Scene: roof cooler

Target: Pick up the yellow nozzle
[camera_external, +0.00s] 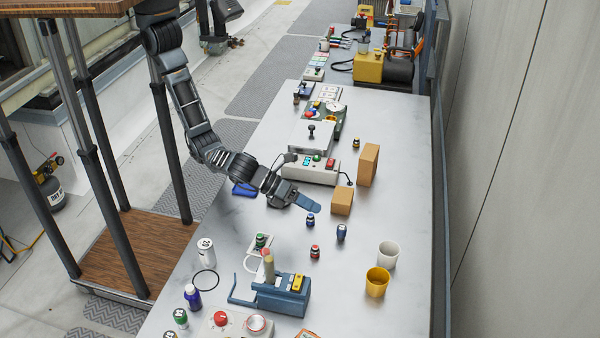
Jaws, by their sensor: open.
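A small dark nozzle with yellowish bands (356,143) stands upright on the metal table, right of the grey box and beyond the tall orange-brown block; it looks like the yellow nozzle, though it is small in view. My gripper (306,201) is low over the middle of the table, nearer the camera than that nozzle and to its left. It is open and I see nothing held in it. Similar small nozzles stand near it: a blue one (310,220), a dark blue one (341,232) and a red one (315,252).
A tall orange-brown block (369,164) and a shorter one (342,201) stand right of my gripper. A button box (311,170) with a cable is just behind it. A white cup (388,254), a yellow cup (377,282) and a blue vise (280,294) stand nearer the camera.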

